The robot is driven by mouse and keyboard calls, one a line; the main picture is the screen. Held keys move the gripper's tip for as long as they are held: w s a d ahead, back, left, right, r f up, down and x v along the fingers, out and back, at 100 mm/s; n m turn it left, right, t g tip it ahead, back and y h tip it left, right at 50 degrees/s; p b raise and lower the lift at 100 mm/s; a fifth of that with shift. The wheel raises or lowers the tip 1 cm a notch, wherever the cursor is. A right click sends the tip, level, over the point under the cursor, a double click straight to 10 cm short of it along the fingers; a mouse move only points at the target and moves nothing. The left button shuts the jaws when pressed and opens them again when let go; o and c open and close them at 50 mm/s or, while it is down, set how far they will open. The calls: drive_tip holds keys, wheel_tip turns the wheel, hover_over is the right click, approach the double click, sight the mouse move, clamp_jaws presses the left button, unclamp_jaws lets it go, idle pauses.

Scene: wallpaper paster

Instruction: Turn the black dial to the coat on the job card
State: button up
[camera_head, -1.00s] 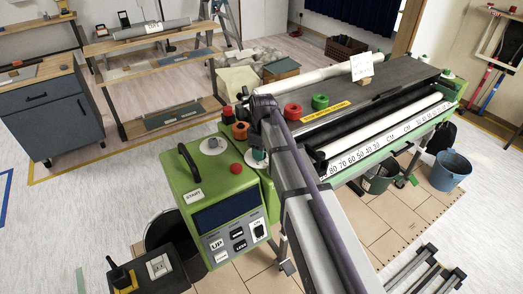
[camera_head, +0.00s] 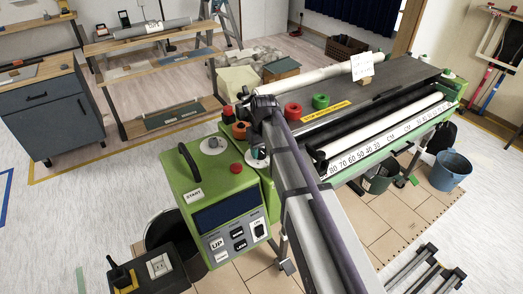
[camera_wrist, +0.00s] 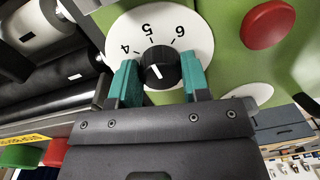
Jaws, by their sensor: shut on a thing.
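The black dial (camera_wrist: 160,68) sits on a white round scale plate (camera_wrist: 190,25) on the green machine. The figures 4, 5 and 6 show upside down along the plate's upper part in the wrist view. A white pointer line on the dial faces the lower left of that picture, away from these figures; what it points at is hidden. My gripper (camera_wrist: 160,82) has teal fingertips on both sides of the dial and is shut on it. In the head view my wrist mostly covers the dial. The likely job card (camera_head: 364,67) stands on a wooden block on the machine; its writing is too small to read.
A red button (camera_wrist: 268,24) is close beside the scale plate. The green control box (camera_head: 215,200) with a black handle and labelled buttons stands at the left.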

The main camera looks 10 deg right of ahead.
sight(263, 151)
drive_tip(key=shift+m, duration=0.4)
drive_tip(key=o, duration=0.9)
drive_tip(key=shift+o, duration=0.2)
wheel_tip(263, 151, up, 11)
drive_tip(key=p, duration=1.1)
drive_tip(key=shift+d, duration=0.25)
drive_tip(key=shift+f, duration=0.1)
